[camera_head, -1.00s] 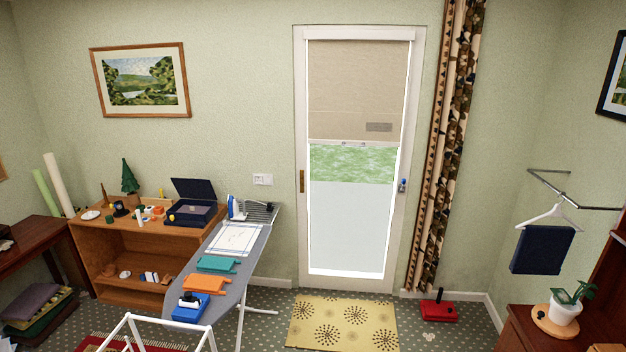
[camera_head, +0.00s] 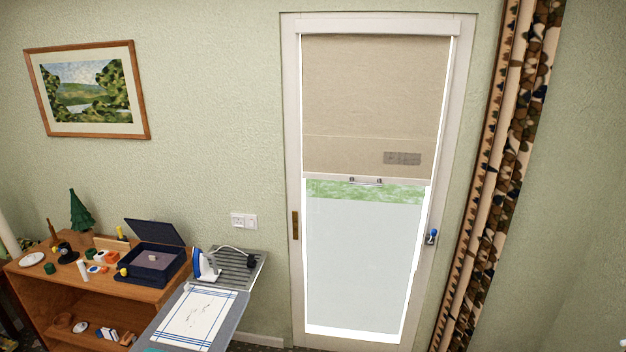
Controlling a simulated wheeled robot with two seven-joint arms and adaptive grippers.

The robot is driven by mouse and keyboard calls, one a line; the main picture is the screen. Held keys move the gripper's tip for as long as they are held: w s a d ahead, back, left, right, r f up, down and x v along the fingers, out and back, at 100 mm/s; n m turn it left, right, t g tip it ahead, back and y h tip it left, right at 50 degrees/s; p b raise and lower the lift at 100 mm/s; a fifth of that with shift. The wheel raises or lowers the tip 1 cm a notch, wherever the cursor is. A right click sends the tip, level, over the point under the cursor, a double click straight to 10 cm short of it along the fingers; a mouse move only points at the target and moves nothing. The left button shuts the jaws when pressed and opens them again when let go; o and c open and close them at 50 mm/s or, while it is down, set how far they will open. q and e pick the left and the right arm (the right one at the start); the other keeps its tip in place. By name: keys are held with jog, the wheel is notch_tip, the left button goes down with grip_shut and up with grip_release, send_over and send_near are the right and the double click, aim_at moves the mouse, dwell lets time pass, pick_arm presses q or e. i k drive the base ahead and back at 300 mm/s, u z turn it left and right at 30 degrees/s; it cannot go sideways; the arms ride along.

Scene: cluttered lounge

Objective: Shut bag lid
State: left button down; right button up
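A dark navy case, the only bag-like thing with a lid in view, sits on top of the wooden shelf unit at the lower left. Its lid (camera_head: 156,232) stands raised and tilted back at the rear. Its body (camera_head: 138,279) is open at the top, and a small pale thing shows inside. Neither of my grippers is in view.
The wooden shelf unit (camera_head: 40,295) also carries a small green tree (camera_head: 81,214), a white plate (camera_head: 32,260) and several small items. An ironing board (camera_head: 229,328) with an iron (camera_head: 203,266) stands close to its right. A door (camera_head: 365,250) is at centre.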

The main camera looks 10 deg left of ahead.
aim_at(150, 230)
jog(key=i, duration=1.35)
jog(key=u, duration=0.95)
jog(key=i, duration=0.2)
jog(key=z, duration=0.05)
